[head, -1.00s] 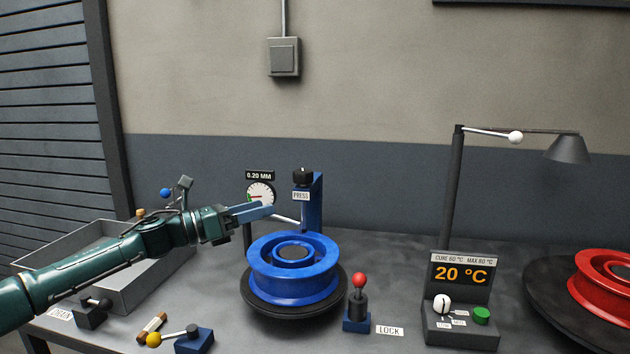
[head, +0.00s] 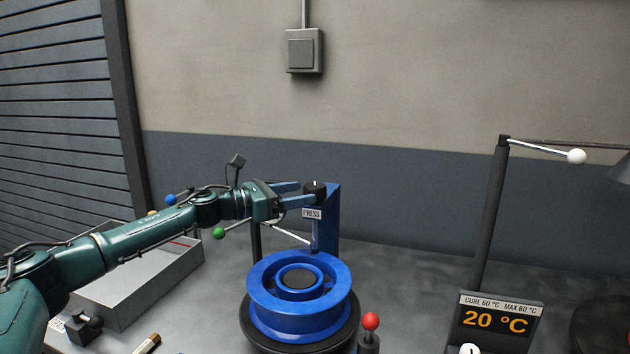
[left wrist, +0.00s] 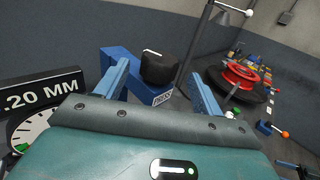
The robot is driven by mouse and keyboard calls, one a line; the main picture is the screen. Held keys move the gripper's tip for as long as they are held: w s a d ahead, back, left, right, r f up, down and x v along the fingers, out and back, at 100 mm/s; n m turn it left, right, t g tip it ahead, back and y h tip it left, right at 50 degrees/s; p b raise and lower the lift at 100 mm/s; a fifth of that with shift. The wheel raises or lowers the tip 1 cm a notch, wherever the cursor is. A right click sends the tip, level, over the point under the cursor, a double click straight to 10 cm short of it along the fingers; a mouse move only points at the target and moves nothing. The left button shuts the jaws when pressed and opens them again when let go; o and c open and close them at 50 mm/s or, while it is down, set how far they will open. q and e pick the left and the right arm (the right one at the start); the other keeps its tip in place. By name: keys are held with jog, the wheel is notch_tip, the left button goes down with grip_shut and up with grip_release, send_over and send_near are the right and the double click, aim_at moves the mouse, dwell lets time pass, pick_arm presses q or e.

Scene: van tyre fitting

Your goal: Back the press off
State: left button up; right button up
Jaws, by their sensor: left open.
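The press (head: 327,230) is a blue post with a PRESS label and a black knob (head: 316,190) with a white mark on top. It stands behind the blue wheel rim (head: 258,312). My left gripper (head: 303,193) is open, its two blue fingers reaching right to the knob. In the left wrist view the knob (left wrist: 160,70) shows between the fingers; whether they touch it I cannot tell. The dial gauge (left wrist: 28,128), under a sign reading .20 MM, is partly visible there; in the head view my gripper hides it. My right gripper is not in view.
A grey open tray (head: 150,285) lies under my left arm. A red-knobbed lever (head: 370,322) stands right of the blue rim. A display (head: 497,318) reads 20 °C beside a lamp post (head: 490,215). A red rim (left wrist: 240,75) lies farther right.

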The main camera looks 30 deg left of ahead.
aim_at(314, 191)
pick_arm(q)
jog(key=shift+p+x, duration=0.45)
jog(key=shift+x, duration=1.95)
jog(key=shift+a, duration=0.1)
jog(key=c, duration=1)
